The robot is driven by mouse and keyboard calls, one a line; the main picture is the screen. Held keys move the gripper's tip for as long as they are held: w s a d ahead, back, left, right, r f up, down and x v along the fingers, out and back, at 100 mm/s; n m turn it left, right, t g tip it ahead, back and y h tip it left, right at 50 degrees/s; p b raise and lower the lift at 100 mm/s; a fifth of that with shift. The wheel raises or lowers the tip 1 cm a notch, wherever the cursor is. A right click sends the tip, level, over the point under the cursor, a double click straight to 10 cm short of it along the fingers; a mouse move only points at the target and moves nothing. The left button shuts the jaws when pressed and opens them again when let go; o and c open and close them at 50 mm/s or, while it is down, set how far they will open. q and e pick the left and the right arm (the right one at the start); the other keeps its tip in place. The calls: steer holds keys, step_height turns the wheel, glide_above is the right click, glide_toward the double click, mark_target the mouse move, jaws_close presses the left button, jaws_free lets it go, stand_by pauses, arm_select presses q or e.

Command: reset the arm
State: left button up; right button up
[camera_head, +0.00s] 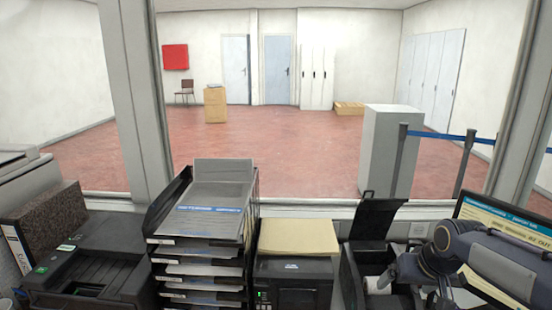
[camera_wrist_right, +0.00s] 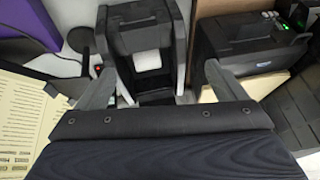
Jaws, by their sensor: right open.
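My right arm comes in from the right in the head view, in front of the monitor. My right gripper (camera_head: 412,285) points down at the front of the counter, beside the open black printer. In the right wrist view the right gripper (camera_wrist_right: 160,82) shows its two grey fingers wide apart, with nothing held between them. Beyond the fingers is the black printer (camera_wrist_right: 140,35) with a white paper roll (camera_wrist_right: 146,61). I cannot tell how far the fingers are from it. My left gripper is in neither view.
A small black device (camera_head: 290,278) with a tan envelope (camera_head: 298,237) on top stands left of the open printer (camera_head: 376,218). A stacked paper tray (camera_head: 158,215) and another black machine (camera_head: 90,275) are further left. A monitor (camera_head: 510,215) stands right, behind my arm. A window frame (camera_head: 135,100) is behind.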

steer(key=s+a+f+y, duration=0.1)
steer(key=s+a, duration=0.3)
steer(key=s, duration=0.9)
steer(key=s+a+f+y, duration=0.1)
steer(key=s+a, duration=0.4)
steer(key=s, duration=0.8)
steer(key=shift+f+m+t+y, duration=0.3)
steer(key=shift+m+t, duration=0.1)
